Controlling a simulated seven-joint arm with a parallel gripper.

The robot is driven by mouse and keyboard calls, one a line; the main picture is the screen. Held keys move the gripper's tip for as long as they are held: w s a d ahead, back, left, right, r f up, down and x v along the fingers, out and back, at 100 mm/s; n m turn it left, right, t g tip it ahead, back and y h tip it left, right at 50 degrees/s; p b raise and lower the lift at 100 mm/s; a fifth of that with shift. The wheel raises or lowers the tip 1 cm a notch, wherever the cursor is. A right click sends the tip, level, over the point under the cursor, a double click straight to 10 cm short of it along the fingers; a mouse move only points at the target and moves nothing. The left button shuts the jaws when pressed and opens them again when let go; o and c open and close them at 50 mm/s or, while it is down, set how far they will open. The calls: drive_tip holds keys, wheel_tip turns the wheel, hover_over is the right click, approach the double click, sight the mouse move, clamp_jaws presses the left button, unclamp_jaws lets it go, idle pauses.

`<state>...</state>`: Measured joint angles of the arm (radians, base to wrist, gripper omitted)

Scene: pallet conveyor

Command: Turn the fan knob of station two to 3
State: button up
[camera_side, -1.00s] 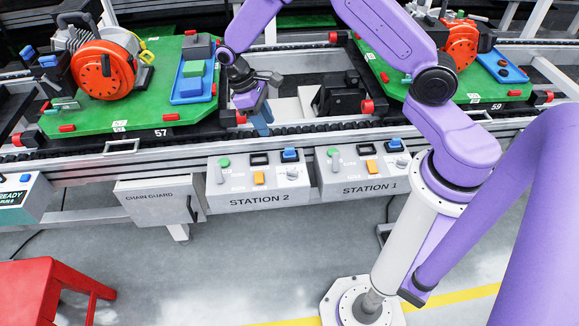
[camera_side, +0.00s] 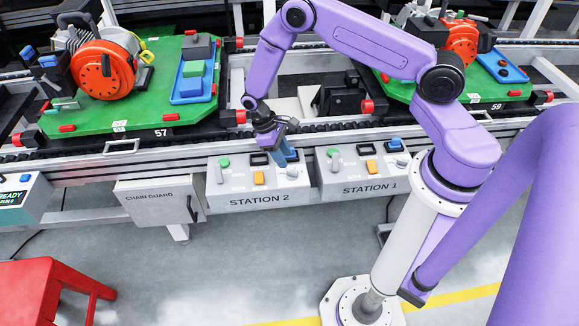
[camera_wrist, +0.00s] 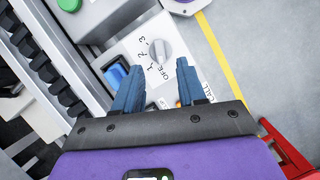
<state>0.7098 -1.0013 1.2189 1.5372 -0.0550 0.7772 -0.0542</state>
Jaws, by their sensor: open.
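The station two panel (camera_side: 235,200) is a light grey box on the front of the conveyor. Its fan knob (camera_side: 292,172) is a small round grey dial at the panel's right end. In the wrist view the knob (camera_wrist: 160,48) has printed marks OFF, 1, 2 and 3 beside it; its pointer is too unclear to read. My gripper (camera_side: 281,152) hangs over the panel's right end, near the blue switch. In the wrist view my gripper (camera_wrist: 160,66) has its two blue fingers apart and empty, with the knob just beyond the gap between the tips.
A blue rocker switch (camera_wrist: 115,75) lies close beside the left finger. The panel also carries a green button (camera_side: 223,163) and an orange button (camera_side: 259,178). The station one panel (camera_side: 362,187) stands close on the right. Pallets sit on the conveyor behind.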

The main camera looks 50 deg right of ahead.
sight(292, 171)
drive_tip(key=shift+x, duration=2.75)
clamp_jaws()
